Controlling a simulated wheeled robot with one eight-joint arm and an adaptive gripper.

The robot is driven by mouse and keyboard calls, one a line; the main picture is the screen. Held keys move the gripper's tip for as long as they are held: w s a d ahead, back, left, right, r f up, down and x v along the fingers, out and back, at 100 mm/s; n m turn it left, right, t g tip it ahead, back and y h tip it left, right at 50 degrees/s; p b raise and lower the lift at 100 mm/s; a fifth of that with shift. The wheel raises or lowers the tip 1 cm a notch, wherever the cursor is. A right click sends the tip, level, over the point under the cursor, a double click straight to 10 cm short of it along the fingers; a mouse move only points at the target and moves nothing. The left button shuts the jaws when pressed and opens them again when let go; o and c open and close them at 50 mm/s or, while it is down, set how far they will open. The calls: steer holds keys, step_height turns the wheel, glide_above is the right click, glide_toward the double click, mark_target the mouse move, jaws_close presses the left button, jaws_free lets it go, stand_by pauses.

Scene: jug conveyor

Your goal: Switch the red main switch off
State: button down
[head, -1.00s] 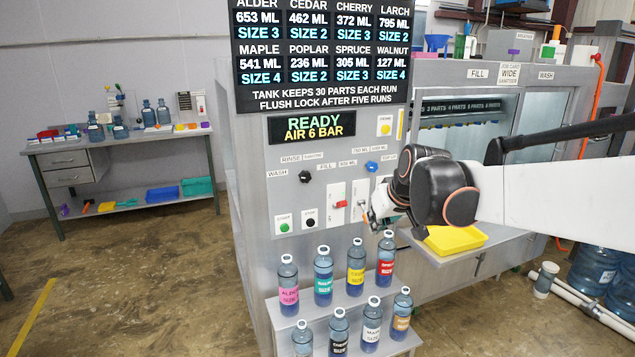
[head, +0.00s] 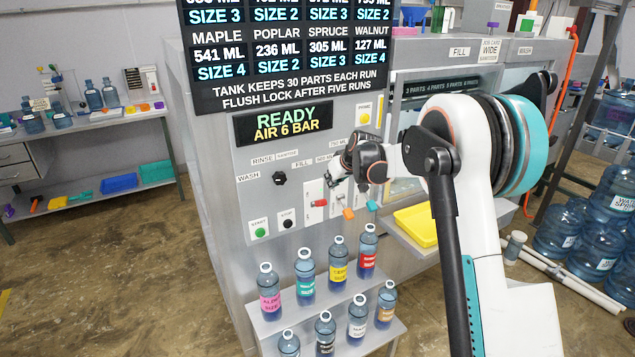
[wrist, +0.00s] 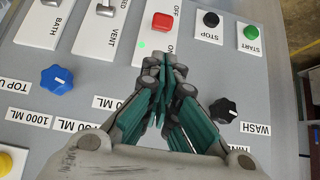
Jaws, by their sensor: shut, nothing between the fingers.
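The red main switch (head: 320,202) is a red handle on a white plate low on the grey control panel. In the head view my gripper (head: 335,182) is just above and right of the switch; contact does not show.
Start (wrist: 251,32) and stop (wrist: 211,19) buttons, a black knob (wrist: 222,110) and a blue knob (wrist: 58,80) surround my gripper. Vent (wrist: 105,6) and bath (wrist: 50,2) levers are beside the switch. Labelled bottles (head: 306,272) stand on steps below the panel; a yellow tray (head: 416,225) is right.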

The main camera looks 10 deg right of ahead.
mark_target(320, 203)
steer(key=shift+w+f, duration=0.3)
steer(key=shift+w, duration=0.4)
steer(key=b+x, duration=0.1)
steer(key=x, duration=0.9)
steer(key=shift+d+f+b, duration=0.1)
steer(key=shift+b, duration=0.25)
steer(key=shift+s+f+t+b, duration=0.1)
steer(key=shift+s+t+b, duration=0.15)
steer(key=shift+t+b, duration=0.15)
